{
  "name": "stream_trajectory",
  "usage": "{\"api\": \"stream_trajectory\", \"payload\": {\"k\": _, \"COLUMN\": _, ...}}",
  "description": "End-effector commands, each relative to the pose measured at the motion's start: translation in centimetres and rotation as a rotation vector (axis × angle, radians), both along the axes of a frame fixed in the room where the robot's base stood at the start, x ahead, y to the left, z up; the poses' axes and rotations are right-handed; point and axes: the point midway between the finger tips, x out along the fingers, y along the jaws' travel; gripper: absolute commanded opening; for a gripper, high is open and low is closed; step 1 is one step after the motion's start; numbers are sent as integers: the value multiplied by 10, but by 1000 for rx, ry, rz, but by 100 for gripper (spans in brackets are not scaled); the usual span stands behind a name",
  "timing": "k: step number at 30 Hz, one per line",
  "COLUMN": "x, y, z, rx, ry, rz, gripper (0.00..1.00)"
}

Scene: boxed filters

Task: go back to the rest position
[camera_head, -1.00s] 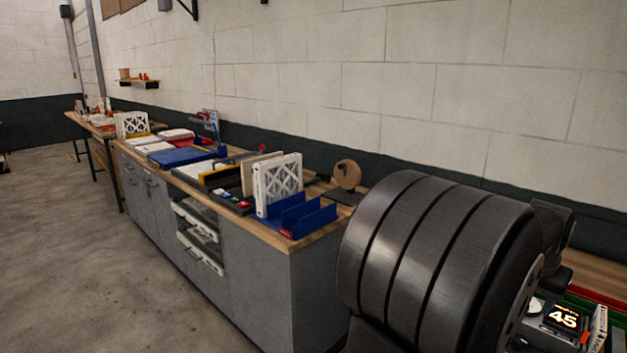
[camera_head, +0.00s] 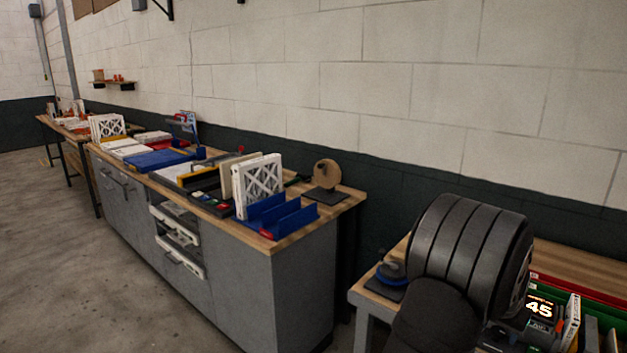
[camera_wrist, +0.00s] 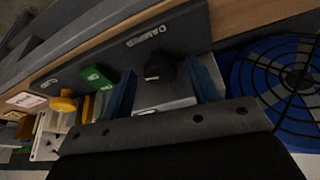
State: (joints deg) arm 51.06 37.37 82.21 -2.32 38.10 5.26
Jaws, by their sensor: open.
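My gripper (camera_wrist: 165,90) shows in the wrist view, its two bluish fingers spread apart with nothing held between them. A black knob (camera_wrist: 160,68) on a dark panel marked DAMPER (camera_wrist: 150,42) shows beyond the gap. I cannot tell how far it is from the fingers. In the head view my dark, ribbed arm fills the lower right, and the gripper is not visible there. The rest position itself is not marked in any view.
A grey workbench (camera_head: 290,285) carries a white-framed filter (camera_head: 258,183) and a blue rack (camera_head: 280,213). Green (camera_wrist: 98,77) and yellow (camera_wrist: 62,104) controls and a blue fan with a black grille (camera_wrist: 285,85) lie near my gripper. Open floor (camera_head: 60,250) is at left.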

Motion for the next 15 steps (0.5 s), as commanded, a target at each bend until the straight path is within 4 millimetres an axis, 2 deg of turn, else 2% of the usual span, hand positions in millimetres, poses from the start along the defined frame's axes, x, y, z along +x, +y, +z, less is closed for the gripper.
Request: {"api": "stream_trajectory", "payload": {"k": 15, "x": 2, "y": 1, "z": 2, "rx": -1, "ry": 0, "rz": -266, "gripper": 55}}
